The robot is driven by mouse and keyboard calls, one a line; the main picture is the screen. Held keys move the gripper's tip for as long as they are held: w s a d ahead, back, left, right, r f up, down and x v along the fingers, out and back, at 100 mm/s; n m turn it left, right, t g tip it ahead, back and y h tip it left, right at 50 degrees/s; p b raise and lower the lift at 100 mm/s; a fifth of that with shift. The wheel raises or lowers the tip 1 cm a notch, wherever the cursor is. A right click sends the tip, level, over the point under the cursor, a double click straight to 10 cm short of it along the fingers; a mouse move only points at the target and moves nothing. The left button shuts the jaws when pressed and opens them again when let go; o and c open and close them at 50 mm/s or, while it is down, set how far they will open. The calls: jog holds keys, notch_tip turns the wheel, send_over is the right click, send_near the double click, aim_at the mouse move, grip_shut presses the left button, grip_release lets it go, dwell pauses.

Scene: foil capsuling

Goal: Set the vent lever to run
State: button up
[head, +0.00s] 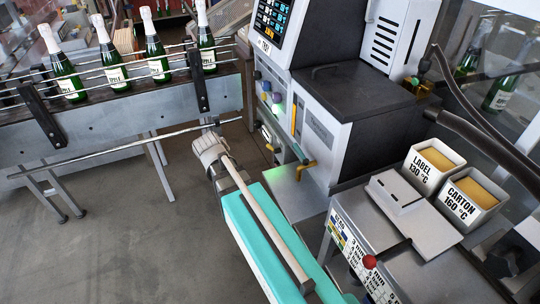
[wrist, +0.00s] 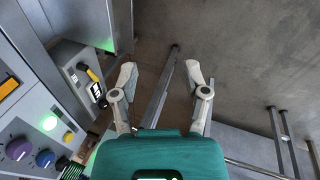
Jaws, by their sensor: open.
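My gripper (wrist: 161,75) is open and empty in the wrist view, its two pale fingers spread over the floor and a metal leg. In the head view my gripper (head: 209,143) is in front of the machine, below the conveyor end. A small lever with a yellow handle (wrist: 89,73) sits on a grey unit to the left of the fingers, apart from them. A black and white label is beside it, too small to read. I cannot tell for certain that this is the vent lever, or its setting.
The control panel (wrist: 35,125) has purple and blue knobs and a lit green button. A conveyor (head: 120,115) with green bottles (head: 156,55) stands at left. A red-knobbed lever (head: 370,262) and glue pots (head: 433,168) are at right. The floor (head: 130,240) is open.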

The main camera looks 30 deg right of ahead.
jog(key=w+d+f+n+h+b, duration=0.2)
jog(key=w+d+f+h+b, duration=0.4)
jog(key=w+d+f+b, duration=0.6)
jog(key=n+t+h+b, duration=0.2)
jog(key=h+b, duration=0.4)
jog(key=b, duration=0.8)
send_near(271, 147)
jog(key=a, duration=0.3)
jog(key=shift+w+a, duration=0.15)
jog(key=shift+w, duration=0.15)
jog(key=shift+f, duration=0.1)
jog(key=b+x, duration=0.3)
jog(key=x, duration=1.1)
jog(key=shift+a+f, duration=0.1)
grip_shut()
